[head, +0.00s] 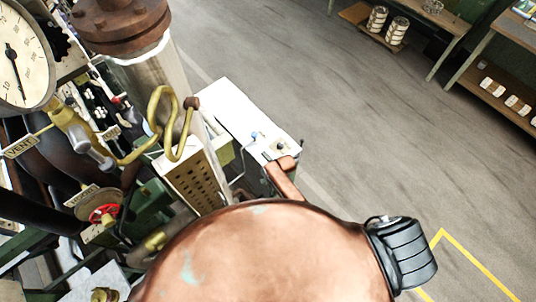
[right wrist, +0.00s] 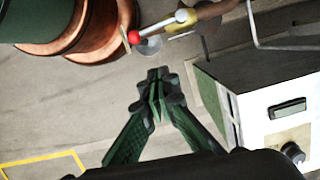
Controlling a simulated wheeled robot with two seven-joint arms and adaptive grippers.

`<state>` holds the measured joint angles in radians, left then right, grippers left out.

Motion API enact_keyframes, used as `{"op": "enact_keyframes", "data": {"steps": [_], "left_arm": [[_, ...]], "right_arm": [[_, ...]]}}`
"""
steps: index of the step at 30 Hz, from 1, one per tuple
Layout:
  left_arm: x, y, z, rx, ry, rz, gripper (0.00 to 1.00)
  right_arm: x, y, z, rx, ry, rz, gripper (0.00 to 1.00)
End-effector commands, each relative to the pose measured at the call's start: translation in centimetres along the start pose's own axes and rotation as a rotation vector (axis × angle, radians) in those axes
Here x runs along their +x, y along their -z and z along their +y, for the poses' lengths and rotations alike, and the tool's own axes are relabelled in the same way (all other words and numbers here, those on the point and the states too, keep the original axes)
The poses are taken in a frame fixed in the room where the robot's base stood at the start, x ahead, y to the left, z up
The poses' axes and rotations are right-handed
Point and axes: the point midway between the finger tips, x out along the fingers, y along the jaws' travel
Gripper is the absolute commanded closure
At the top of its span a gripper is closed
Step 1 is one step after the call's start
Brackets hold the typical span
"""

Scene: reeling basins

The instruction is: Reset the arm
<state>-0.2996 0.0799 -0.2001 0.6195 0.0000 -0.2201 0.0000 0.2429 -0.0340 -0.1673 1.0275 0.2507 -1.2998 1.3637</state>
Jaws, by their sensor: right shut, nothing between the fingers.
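My right gripper (right wrist: 157,78) shows in the right wrist view. Its green fingers come together at the tips, with nothing between them. The tips are over grey floor, below a red ball knob (right wrist: 134,37) in the picture and left of a white box (right wrist: 284,112). I see no contact between the tips and either one. I cannot make out the right gripper clearly in the head view. My left gripper is not in view.
A large copper vessel (head: 270,255) fills the bottom of the head view. Pipes, a dial gauge (head: 22,65) and a red handwheel (head: 103,214) crowd the left. Shelving (head: 510,95) stands at the upper right. Open floor (head: 340,110) lies between.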

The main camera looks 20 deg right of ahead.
Motion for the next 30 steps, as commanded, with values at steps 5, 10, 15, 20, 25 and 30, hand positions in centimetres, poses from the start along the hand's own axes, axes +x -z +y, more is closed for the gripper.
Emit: {"op": "enact_keyframes", "data": {"steps": [5, 10, 15, 20, 25, 30], "left_arm": [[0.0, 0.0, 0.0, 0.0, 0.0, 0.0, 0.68], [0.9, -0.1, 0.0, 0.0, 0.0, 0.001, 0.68], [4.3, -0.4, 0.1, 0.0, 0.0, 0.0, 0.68], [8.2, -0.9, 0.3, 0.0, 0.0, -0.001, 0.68], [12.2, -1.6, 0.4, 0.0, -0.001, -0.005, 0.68], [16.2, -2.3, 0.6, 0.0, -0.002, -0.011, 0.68]], "right_arm": [[0.0, 0.0, 0.0, -0.001, 0.0, 0.0, 1.0], [2.0, 0.7, 1.2, -0.028, 0.0, 0.008, 1.0], [9.8, 3.8, 6.5, -0.176, 0.004, 0.054, 1.0], [18.5, 7.2, 14.0, -0.4, 0.0, 0.12, 1.0], [26.7, 9.8, 23.1, -0.667, -0.028, 0.186, 1.0], [33.5, 11.2, 33.0, -0.955, -0.072, 0.237, 1.0]]}}
